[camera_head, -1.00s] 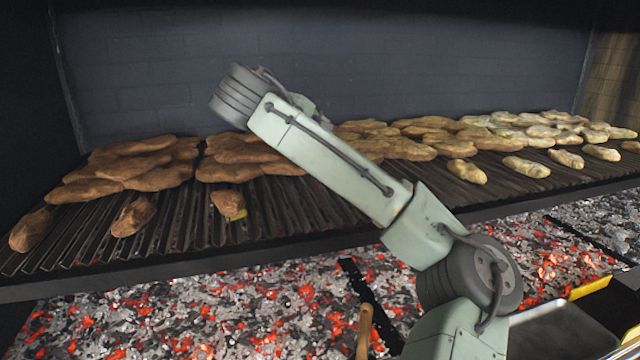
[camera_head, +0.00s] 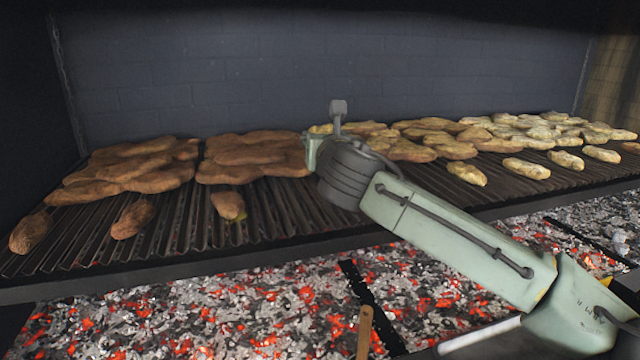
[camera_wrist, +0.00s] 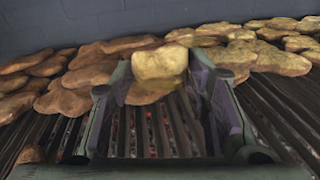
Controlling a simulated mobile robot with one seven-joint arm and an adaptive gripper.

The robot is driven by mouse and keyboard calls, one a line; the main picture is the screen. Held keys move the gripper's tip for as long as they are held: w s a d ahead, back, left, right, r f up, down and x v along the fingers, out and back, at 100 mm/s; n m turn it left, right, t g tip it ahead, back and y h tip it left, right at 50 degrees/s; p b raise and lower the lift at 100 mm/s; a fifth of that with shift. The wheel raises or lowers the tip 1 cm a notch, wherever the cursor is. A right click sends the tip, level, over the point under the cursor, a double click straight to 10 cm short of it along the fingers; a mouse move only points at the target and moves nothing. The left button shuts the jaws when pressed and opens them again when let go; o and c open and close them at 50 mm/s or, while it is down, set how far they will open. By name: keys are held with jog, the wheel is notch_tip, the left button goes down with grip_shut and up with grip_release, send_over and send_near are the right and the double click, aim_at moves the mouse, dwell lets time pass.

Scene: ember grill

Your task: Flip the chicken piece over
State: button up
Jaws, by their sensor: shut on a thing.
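In the wrist view, a pale yellow chicken piece (camera_wrist: 160,63) sits between the fingertips of my gripper (camera_wrist: 160,76). My gripper is shut on it and holds it at the far end of the fingers. In the head view, my gripper (camera_head: 311,152) shows only as a small green part beyond my wrist, over the middle of the grill grate (camera_head: 283,212). The held piece cannot be made out there, hidden by my wrist. A browned piece (camera_head: 229,205) lies alone on the grate to the left of my gripper.
Browned pieces (camera_head: 140,165) are heaped at the back left, paler ones (camera_head: 540,130) at the back right. Single pale pieces (camera_head: 467,171) lie along the front right. Glowing coals (camera_head: 230,310) lie below the grate's front edge. A dark wall (camera_head: 300,80) stands behind.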

jog(key=shift+d+r+n+g+y, duration=0.1)
jog(key=shift+d+n+g+y, duration=0.25)
jog(key=shift+n, duration=0.55)
jog(key=f, duration=0.1)
jog(key=w+f+b, duration=0.1)
jog(key=f, duration=0.1)
jog(key=a+f+b, duration=0.1)
jog(key=f, duration=0.1)
jog(key=shift+w, duration=0.4)
jog(key=shift+c, duration=0.5)
jog(key=shift+s+f, duration=0.2)
jog(key=shift+f, duration=0.25)
jog(key=c, duration=0.3)
jog(key=o, duration=0.9)
jog(key=shift+o, duration=0.8)
jog(key=shift+w+f, duration=0.15)
jog(key=shift+w, duration=0.1)
jog(key=shift+s, duration=0.15)
jog(key=shift+r, duration=0.2)
jog(key=shift+o, duration=0.3)
jog(key=o, duration=0.5)
